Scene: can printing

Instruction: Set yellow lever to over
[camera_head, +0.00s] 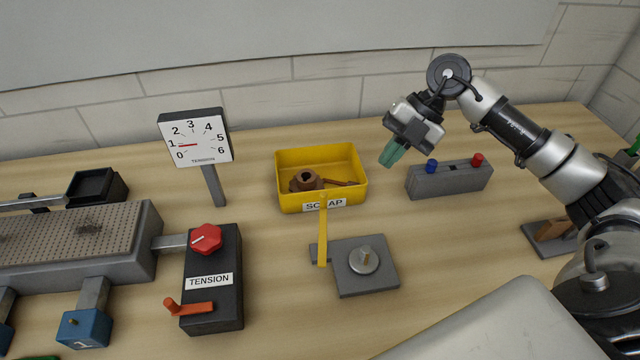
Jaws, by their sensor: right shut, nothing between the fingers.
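The yellow lever (323,238) stands upright at the left side of a grey base plate (375,282) with a round metal knob (363,260). Its top end reaches up in front of the yellow scrap bin's label. My right gripper (390,160) has greenish fingers and is shut and empty. It hangs above the table, up and to the right of the lever, between the scrap bin and the grey button box, touching neither lever nor plate. My left gripper is not in view.
The yellow scrap bin (290,200) with brown scraps stands behind the lever. A grey box (450,182) with blue and red buttons is at right. The dark tension box (228,300) with red knob and a gauge (195,140) are at left.

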